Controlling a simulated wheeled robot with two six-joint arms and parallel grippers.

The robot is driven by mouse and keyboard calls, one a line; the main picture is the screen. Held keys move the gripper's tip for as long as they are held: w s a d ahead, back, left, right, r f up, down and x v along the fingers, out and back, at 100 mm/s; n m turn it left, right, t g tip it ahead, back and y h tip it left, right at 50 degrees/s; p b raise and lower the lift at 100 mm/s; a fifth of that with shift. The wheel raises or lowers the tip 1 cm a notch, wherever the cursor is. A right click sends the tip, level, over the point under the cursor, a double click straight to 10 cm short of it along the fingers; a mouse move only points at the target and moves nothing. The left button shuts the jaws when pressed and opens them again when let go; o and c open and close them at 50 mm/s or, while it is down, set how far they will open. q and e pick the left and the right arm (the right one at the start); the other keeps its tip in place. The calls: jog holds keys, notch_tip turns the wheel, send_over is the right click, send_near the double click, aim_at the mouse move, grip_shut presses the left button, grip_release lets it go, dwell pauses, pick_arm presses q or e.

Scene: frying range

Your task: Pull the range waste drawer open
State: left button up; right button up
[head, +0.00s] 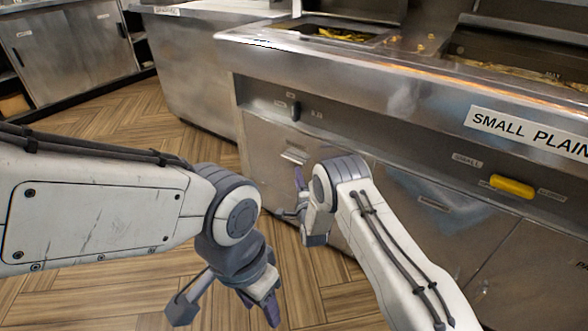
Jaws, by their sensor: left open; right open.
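The steel frying range (340,125) fills the right side of the head view. Its left front panel (262,150) looks flush with the front and carries a small pale handle (293,156). Another front panel (455,225) to the right has a slim handle (433,203). I cannot tell from any label which is the waste drawer. My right gripper (289,196) is open and empty, just below the left handle in the picture; contact with the panel cannot be told. Its arm hides part of the front. My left gripper (226,311) is open and empty, low over the floor.
A black knob (296,111) and a yellow handle (512,186) sit on the range front. Fries (340,34) lie in a top well. A steel cabinet (70,45) stands at the back left. The wooden floor (125,130) between is clear.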

aim_at(294, 162)
jog(key=w, duration=0.2)
jog(key=w+b, duration=0.1)
jog(key=w, duration=0.1)
jog(key=w+a+b, duration=0.1)
jog(key=w, duration=0.2)
jog(key=shift+f, duration=0.1)
jog(key=shift+w+a+b, duration=0.15)
jog(key=shift+w+b, duration=0.3)
jog(key=shift+w, duration=0.3)
grip_shut()
dwell(0.6)
